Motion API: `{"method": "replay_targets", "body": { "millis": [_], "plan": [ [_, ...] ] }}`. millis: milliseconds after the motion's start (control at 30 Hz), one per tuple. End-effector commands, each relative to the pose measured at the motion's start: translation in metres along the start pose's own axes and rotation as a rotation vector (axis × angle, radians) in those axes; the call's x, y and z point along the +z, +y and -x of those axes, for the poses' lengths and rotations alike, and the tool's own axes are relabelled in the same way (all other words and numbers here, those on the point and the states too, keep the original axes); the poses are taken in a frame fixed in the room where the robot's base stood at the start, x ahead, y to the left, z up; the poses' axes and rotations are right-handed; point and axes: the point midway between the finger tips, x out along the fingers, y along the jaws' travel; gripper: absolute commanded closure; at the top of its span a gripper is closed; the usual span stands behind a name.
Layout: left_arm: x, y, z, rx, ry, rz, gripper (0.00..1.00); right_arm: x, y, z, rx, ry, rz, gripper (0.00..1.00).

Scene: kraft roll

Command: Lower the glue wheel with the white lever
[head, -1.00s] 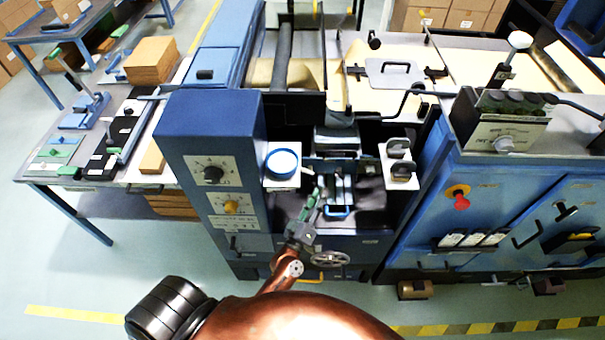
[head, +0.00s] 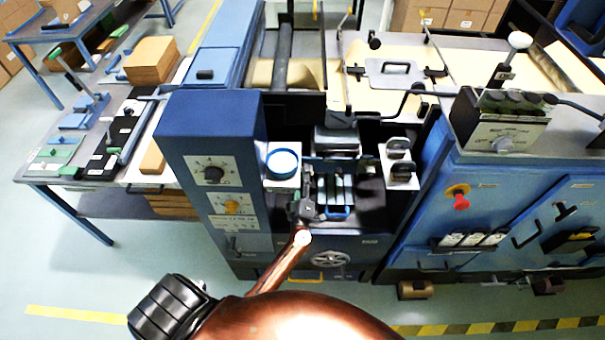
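A lever with a round white knob (head: 519,41) stands upright on top of the blue cabinet at the right, behind a row of dark knobs. My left gripper (head: 305,209) is far to its left, at the front of the dark recess in the blue machine, close to a small blue handle (head: 336,213). It is small and dark here, and I cannot tell if its fingers are open or touching anything. I cannot make out a glue wheel. My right gripper is not in view.
Beside the recess are a round blue-rimmed pot (head: 282,162) on the left and a plate with dark knobs (head: 399,160) on the right. A handwheel (head: 329,259) sits below. A red button (head: 460,200) is on the right cabinet. A tool table (head: 80,165) stands left.

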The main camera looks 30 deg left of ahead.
Motion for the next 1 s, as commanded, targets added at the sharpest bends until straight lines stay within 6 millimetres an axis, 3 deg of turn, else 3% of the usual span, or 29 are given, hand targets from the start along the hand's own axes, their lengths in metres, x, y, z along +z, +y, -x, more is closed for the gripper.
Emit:
{"method": "replay_targets", "body": {
  "millis": [267,700,1000],
  "plan": [
    [0.0001,-0.0001,-0.0018,0.000,-0.001,0.000,0.71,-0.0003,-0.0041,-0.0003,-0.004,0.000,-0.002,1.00],
    [0.0000,0.0000,-0.0016,0.000,-0.001,0.000,1.00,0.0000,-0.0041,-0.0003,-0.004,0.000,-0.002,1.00],
    [0.0001,0.0001,-0.0016,0.000,-0.001,0.000,1.00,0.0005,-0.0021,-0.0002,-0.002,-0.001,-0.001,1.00]
  ]
}}
